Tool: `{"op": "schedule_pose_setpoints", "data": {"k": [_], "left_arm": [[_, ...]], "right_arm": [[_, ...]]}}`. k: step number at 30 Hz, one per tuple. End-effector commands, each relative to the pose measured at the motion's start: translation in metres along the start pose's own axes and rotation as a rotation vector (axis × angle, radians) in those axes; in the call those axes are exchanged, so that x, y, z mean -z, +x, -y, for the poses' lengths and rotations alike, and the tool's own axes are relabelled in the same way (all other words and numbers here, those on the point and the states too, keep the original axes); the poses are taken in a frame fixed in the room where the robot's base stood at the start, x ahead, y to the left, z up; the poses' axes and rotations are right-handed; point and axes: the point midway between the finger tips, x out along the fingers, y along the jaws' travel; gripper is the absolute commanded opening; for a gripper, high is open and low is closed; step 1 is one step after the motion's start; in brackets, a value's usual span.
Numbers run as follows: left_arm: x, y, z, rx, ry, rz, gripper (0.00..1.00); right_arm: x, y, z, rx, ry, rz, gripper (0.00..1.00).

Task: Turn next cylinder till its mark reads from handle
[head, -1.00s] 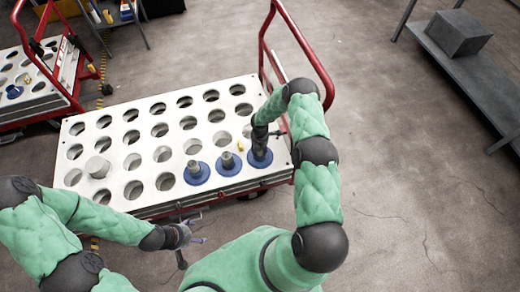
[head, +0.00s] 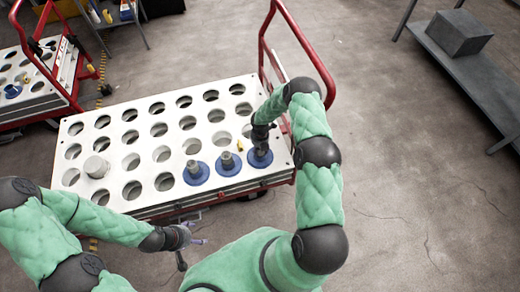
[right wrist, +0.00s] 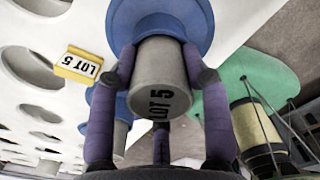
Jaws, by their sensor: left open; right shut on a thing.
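Three grey cylinders with blue flanges stand at the front right of the white holed rack (head: 75,127): a left one (head: 195,167), a middle one (head: 227,159) and a right one (head: 259,160). My right gripper (head: 262,148) is shut on the right cylinder, which also shows in the right wrist view (right wrist: 158,78). Its black "LOT 5" mark faces the wrist camera, slightly tilted. The marks of the other two cannot be read. The cart's red handle (head: 322,75) rises at the right end. My left gripper (head: 195,241) is open and empty before the rack's front edge.
A yellow "LOT 5" tag (right wrist: 77,66) sits on the rack beside the flanges. Another red cart (head: 72,95) is at far left, a grey bench (head: 470,75) at right. Floor right of the cart is clear.

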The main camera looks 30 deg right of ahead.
Motion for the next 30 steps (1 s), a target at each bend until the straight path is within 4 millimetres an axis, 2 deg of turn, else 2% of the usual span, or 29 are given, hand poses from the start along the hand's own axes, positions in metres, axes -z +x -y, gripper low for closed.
{"op": "schedule_pose_setpoints", "data": {"k": [8, 18, 30], "left_arm": [[0.0, -0.0001, 0.0, 0.0, 0.0, 0.0, 0.76], [0.0002, 0.0033, 0.0012, 0.0, 0.0, 0.0, 0.76], [0.0002, 0.0037, 0.0013, 0.0, 0.0, 0.0, 0.76]], "right_arm": [[-0.001, -0.001, -0.0003, -0.001, -0.012, 0.002, 0.0], [-0.0009, -0.0006, -0.0004, 0.0, -0.248, 0.002, 0.0], [-0.001, -0.0009, -0.0004, 0.0, -0.308, 0.002, 0.0]]}}
